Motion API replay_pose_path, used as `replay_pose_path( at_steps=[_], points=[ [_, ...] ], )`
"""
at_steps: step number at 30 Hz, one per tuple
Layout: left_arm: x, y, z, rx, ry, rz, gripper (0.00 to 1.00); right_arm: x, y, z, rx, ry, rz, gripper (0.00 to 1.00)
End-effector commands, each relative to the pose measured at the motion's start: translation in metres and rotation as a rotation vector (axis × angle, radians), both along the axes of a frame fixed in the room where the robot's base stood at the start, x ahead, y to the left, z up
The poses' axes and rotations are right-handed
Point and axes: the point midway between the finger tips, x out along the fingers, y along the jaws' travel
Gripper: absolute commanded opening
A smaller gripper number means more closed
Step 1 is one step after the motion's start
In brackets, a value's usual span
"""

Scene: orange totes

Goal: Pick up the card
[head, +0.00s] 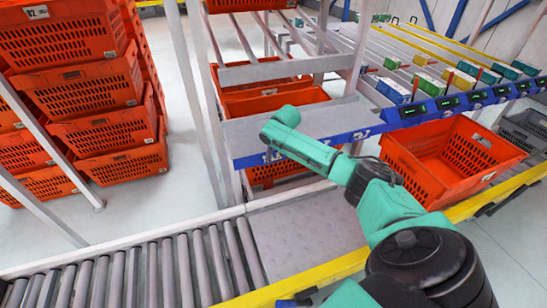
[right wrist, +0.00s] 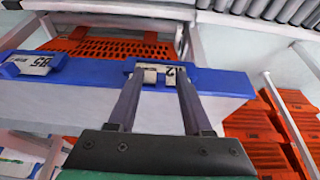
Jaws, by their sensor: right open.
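A small white card with dark print (right wrist: 160,68) sits at the blue front edge of a grey shelf, in the middle of the right wrist view. My right gripper (right wrist: 160,77) is open, with its two fingertips at the card and overlapping it in the picture; I cannot tell whether they touch it. In the head view my teal right arm reaches over to the shelf's blue edge (head: 312,150), and its fingers are hidden there. A second white card marked 85 (right wrist: 36,66) is on the same edge. My left gripper is out of view.
Orange totes (head: 274,100) stand behind and below the shelf. Another orange tote (head: 450,158) is on the right, by small boxes and displays. A roller conveyor (head: 150,275) runs along the front. Stacked orange totes (head: 80,90) stand on the left.

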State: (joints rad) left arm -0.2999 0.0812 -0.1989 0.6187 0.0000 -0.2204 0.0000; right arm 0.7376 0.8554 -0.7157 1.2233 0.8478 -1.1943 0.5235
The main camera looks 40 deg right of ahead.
Motion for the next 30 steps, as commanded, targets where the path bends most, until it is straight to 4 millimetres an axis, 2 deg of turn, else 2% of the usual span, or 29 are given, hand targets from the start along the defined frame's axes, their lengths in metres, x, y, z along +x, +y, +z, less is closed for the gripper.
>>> replay_pose_path(
  at_steps=[3, 4, 6, 8, 17, 21, 26, 30],
  points=[
    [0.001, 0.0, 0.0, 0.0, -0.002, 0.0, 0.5, 0.0, 0.0, 0.001, 0.0, -0.001, 0.0, 0.5],
    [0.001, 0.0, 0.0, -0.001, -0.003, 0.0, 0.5, 0.0, 0.0, 0.001, 0.001, -0.001, 0.0, 0.46],
    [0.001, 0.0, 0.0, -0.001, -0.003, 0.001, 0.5, 0.0, 0.0, 0.001, 0.001, -0.001, 0.0, 0.19],
    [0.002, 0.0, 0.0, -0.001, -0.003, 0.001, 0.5, 0.0, 0.0, 0.001, 0.001, -0.001, 0.0, 0.0],
    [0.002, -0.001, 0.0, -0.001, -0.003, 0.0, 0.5, 0.0, 0.0, 0.001, 0.001, -0.001, -0.001, 0.0],
    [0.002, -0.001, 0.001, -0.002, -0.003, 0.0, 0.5, 0.001, 0.0, 0.007, 0.001, -0.003, 0.0, 0.0],
    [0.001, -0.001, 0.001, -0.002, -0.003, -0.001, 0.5, 0.001, 0.0, 0.031, 0.001, -0.005, 0.0, 0.0],
    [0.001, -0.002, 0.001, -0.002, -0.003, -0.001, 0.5, 0.001, 0.0, 0.067, 0.002, -0.007, 0.0, 0.0]
  ],
)
